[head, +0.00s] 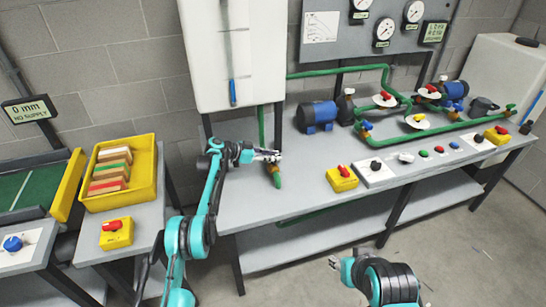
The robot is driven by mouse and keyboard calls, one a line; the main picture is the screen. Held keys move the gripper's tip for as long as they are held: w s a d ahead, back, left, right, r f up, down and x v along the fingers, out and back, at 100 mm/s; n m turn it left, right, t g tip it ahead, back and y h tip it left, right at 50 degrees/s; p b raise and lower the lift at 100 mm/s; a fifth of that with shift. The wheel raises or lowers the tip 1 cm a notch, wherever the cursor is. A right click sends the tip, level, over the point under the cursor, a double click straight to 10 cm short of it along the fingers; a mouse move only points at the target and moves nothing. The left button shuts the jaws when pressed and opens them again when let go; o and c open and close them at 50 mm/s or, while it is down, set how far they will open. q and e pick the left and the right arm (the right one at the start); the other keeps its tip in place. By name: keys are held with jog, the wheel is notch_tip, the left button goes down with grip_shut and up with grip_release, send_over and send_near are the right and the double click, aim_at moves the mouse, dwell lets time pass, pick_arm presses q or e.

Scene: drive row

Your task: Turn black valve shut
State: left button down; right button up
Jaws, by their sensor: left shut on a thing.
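My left gripper (272,156) is at the left end of the long grey bench, shut at the top of a small brass valve body (273,169) on a short green pipe end (277,181). The valve's handle is mostly hidden by the fingers, so its colour and angle cannot be told; I take it to be the black valve. My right gripper (340,264) is low in front of the bench, over the floor, away from everything; its fingers are too small to read.
A blue pump (317,116), green pipes (335,70) and red-handled valves (385,97) stand on the bench (300,190). Switch boxes (342,178) line its front edge. A yellow bin (146,190) of blocks stands left. A sign (29,109) reads "0 mm NO SUPPLY".

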pick_arm(q)
jog(key=shift+s+f, duration=0.1)
jog(key=shift+f, duration=0.1)
jog(key=c, duration=1.3)
grip_release()
jog(key=shift+a+r, duration=0.1)
jog(key=shift+a+r, duration=0.15)
jog(key=shift+a, duration=0.1)
jog(key=v, duration=1.1)
jog(key=shift+a, duration=0.1)
jog(key=shift+s+r, duration=0.1)
jog(key=shift+r, duration=0.05)
